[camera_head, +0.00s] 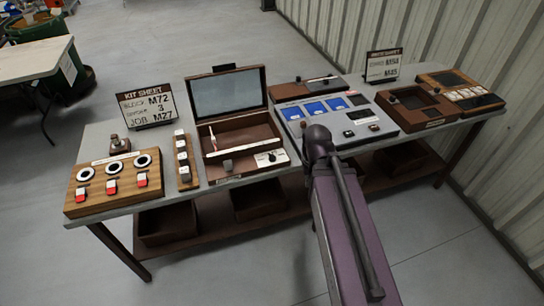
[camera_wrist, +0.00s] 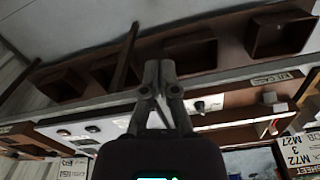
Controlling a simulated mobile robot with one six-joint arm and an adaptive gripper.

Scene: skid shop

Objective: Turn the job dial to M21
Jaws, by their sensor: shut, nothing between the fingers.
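A small white dial plate with a dark knob (camera_head: 271,157) sits at the front right of the open brown case (camera_head: 232,180). It looks like the job dial, but its marks and setting are too small to read. In the wrist view, which is upside down, a white plate with a knob (camera_wrist: 208,104) shows just right of my fingertips. My gripper (camera_wrist: 158,88) is shut and empty, in front of the bench edge and apart from the dial. In the head view my arm hides the gripper. The kit sheet sign (camera_head: 148,106) reads JOB M27.
A grey panel with blue screens (camera_head: 333,116) stands right of the case, partly behind my arm. A wooden button board (camera_head: 112,182) is at the left end. A second sign (camera_head: 382,65) and more boxes are at the right. Open bins (camera_head: 167,224) sit on the lower shelf.

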